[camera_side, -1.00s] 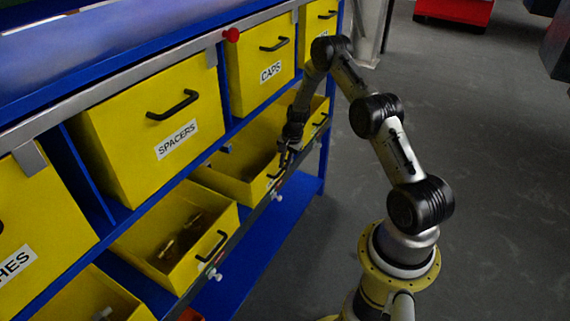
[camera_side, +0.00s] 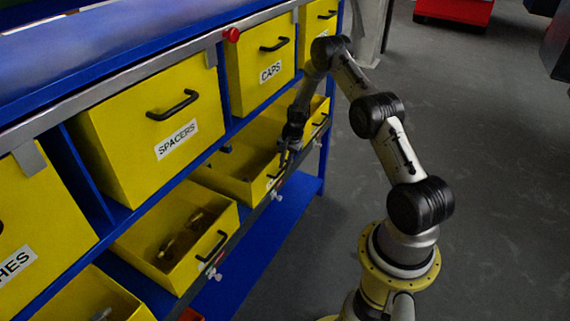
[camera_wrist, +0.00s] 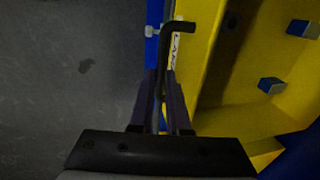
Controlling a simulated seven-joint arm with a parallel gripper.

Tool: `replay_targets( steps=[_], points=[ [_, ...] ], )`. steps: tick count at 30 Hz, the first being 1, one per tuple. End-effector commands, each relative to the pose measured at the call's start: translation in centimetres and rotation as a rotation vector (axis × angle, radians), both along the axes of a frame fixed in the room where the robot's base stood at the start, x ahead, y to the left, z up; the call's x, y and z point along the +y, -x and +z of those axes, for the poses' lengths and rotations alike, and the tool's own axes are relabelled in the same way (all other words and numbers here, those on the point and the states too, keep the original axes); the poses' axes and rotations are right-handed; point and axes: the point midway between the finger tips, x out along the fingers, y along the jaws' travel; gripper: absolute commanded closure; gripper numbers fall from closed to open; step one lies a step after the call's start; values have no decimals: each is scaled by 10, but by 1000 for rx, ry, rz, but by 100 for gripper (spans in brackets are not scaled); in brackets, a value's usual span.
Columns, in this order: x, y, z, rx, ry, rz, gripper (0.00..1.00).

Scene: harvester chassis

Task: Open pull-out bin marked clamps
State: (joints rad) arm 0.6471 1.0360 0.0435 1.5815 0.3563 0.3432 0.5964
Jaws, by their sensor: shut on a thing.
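The lower-row yellow bin (camera_side: 213,181) has a visible open top and interior in the side view. It also shows at the right in the wrist view (camera_wrist: 222,112), with small blue-grey blocks inside. A white label (camera_wrist: 175,52) on its front is partly covered by the handle; only a few letters show, which fit "CLAMPS". My gripper (camera_side: 283,160) is at the bin's front edge. In the wrist view, its two fingers (camera_wrist: 165,76) are closed around the dark bar handle (camera_wrist: 178,27), whose far end shows beyond the fingertips. The grasp point itself is partly hidden.
The spacers bin (camera_side: 110,135) and caps bin (camera_side: 247,89) sit closed in the row above. Another open-topped lower bin (camera_side: 150,262) stands to the left. A red knob (camera_side: 232,35) sticks out on the upper rail. The floor (camera_side: 480,190) at right is clear.

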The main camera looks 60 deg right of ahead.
Motion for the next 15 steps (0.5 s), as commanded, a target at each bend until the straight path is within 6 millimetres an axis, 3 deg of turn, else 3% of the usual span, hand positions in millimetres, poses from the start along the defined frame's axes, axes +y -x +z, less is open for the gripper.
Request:
replay_targets(
  steps=[10, 15],
  points=[
    [0, 2, 0, 0, -1, 0, 100],
    [0, 15, 1, 1, -2, -3, 100]
  ],
)
